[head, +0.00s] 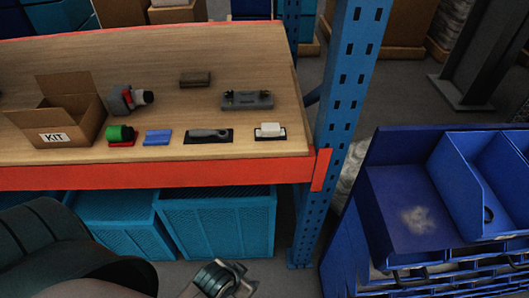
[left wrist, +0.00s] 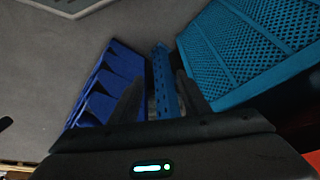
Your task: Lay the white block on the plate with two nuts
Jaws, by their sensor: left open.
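The white block (head: 270,129) lies on a dark flat pad at the right front of the wooden shelf. Behind it and slightly left is a grey plate (head: 247,102) with two dark nuts standing on it, one near each end. My left gripper (head: 246,280) is low at the bottom of the head view, below and in front of the shelf, well apart from the block and the plate. In the left wrist view its two dark fingers (left wrist: 162,98) stand apart with nothing between them. My right gripper is in neither view.
On the shelf are an open KIT box (head: 80,128), a grey-red tool (head: 124,98), a green-and-red item (head: 120,135), a blue block (head: 158,137), a dark tool on a pad (head: 208,136) and a brown block (head: 195,79). A blue upright (head: 339,110) and blue bins (head: 400,200) stand right.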

